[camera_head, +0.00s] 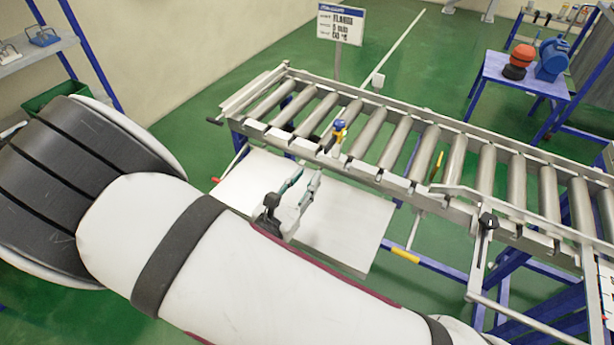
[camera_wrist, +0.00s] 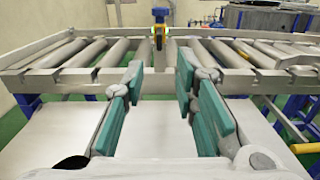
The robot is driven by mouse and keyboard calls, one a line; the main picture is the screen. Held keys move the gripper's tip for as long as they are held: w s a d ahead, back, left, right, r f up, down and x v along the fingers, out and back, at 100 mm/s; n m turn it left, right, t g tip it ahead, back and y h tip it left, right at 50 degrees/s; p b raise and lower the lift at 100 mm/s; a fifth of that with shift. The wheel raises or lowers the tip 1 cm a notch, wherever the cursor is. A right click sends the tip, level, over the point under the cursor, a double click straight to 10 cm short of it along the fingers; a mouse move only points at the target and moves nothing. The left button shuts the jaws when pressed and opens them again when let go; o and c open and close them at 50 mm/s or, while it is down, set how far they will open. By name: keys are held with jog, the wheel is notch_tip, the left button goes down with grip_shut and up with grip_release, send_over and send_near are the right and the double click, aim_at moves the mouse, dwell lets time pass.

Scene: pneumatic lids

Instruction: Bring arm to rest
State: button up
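My arm crosses the lower left of the head view. My gripper (camera_head: 303,183) is in front of the near rail of the roller conveyor (camera_head: 372,133), above a pale flat panel (camera_head: 340,232). In the wrist view my gripper (camera_wrist: 160,88) has its two teal-padded fingers apart, with nothing between them. A small blue and yellow fitting (camera_head: 339,130) stands at the conveyor's near rail. In the wrist view the fitting (camera_wrist: 159,25) appears beyond the gap between the fingertips, apart from them.
A sign (camera_head: 341,24) stands behind the conveyor. A blue table (camera_head: 524,75) with a red and a blue item is at the back right. A shelf (camera_head: 35,52) is at the upper left.

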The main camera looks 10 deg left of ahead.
dwell(0.3)
jog(key=s+d+r+m+g+h, duration=0.2)
jog(key=d+r+m+g, duration=0.5)
jog(key=d, duration=0.3)
jog(key=s+d+r+m+g+h, duration=0.1)
jog(key=s+d+r+m+g, duration=0.1)
jog(key=d+r+m+g, duration=0.6)
jog(key=s+d+r+m+t+y, duration=0.3)
jog(key=s+d+r+m+y, duration=0.3)
jog(key=s+r+m+y, duration=0.4)
jog(key=shift+s+d+m+t+b, duration=0.2)
jog(key=shift+s+m+t+b, duration=0.25)
jog(key=shift+s+m, duration=2.05)
jog(key=shift+w+m, duration=0.5)
jog(key=shift+w, duration=0.05)
